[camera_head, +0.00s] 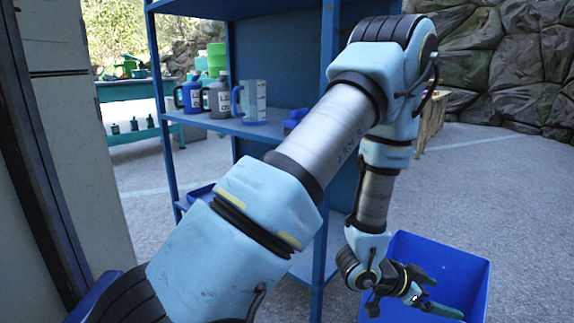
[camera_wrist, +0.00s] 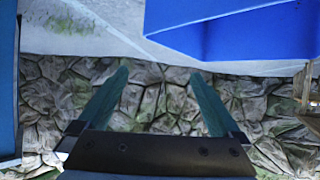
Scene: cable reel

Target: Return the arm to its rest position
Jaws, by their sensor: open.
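My light-blue and silver arm (camera_head: 318,130) reaches up across the middle of the head view, bends at the upper right and hangs down to the wrist. My gripper (camera_wrist: 160,80) is open and empty in the wrist view, its two green fingers spread apart with nothing between them. In the head view its end is low at the right, in front of the blue bin (camera_head: 450,260). One finger partly overlaps the bin there. The bin also shows in the wrist view (camera_wrist: 235,38), at the top right, apart from the fingers.
A blue shelf unit (camera_head: 329,60) stands close behind the arm. A dark frame (camera_head: 40,170) stands at the left. Open floor (camera_head: 500,170) lies at the right, before a rock wall (camera_head: 505,60).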

